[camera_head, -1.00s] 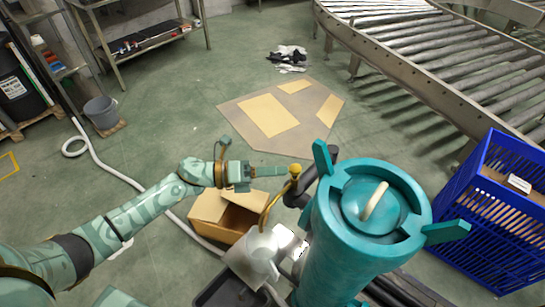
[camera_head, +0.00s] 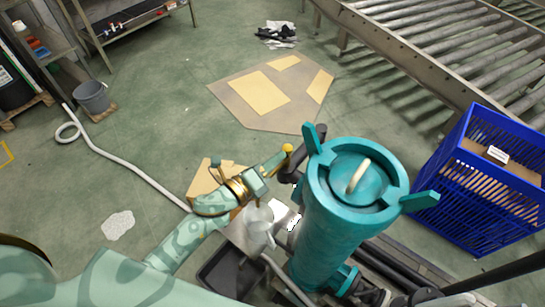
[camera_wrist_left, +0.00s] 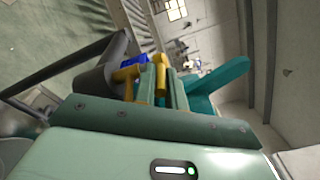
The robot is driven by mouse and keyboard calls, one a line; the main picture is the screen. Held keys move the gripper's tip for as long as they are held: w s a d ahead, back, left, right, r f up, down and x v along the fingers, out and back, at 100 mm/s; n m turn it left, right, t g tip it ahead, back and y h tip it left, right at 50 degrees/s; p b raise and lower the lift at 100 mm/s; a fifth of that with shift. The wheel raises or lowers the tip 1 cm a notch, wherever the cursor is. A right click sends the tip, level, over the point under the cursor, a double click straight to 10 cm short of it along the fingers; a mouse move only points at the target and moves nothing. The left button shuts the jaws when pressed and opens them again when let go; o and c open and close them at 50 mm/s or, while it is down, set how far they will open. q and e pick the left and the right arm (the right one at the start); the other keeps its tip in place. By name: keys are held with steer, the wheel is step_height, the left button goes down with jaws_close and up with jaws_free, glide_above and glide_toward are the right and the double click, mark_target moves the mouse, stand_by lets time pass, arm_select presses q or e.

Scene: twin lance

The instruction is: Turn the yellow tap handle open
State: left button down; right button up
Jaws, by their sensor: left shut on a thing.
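The yellow tap handle shows in the head view as a round yellow knob (camera_head: 287,148) just left of the tall teal column (camera_head: 335,225). Most of its lever is hidden behind my left gripper (camera_head: 274,163). In the left wrist view, a yellow part of the handle (camera_wrist_left: 160,77) stands between the two green fingers of my left gripper (camera_wrist_left: 162,88), which is shut on it. Another yellow piece (camera_wrist_left: 127,74) reaches towards a dark grey pipe (camera_wrist_left: 100,76). The exact angle of the lever is hard to tell. My right gripper is not in view.
A dark pipe (camera_head: 304,160) joins the column near the knob. A blue crate (camera_head: 490,190) stands right. Open green floor lies to the left.

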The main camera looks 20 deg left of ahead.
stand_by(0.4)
arm_select(q)
steer(key=c, duration=1.5)
jaws_free()
steer(key=shift+o, duration=0.2)
steer(key=v, duration=1.6)
steer(key=shift+s+b, duration=0.2)
steer(key=shift+b, duration=0.1)
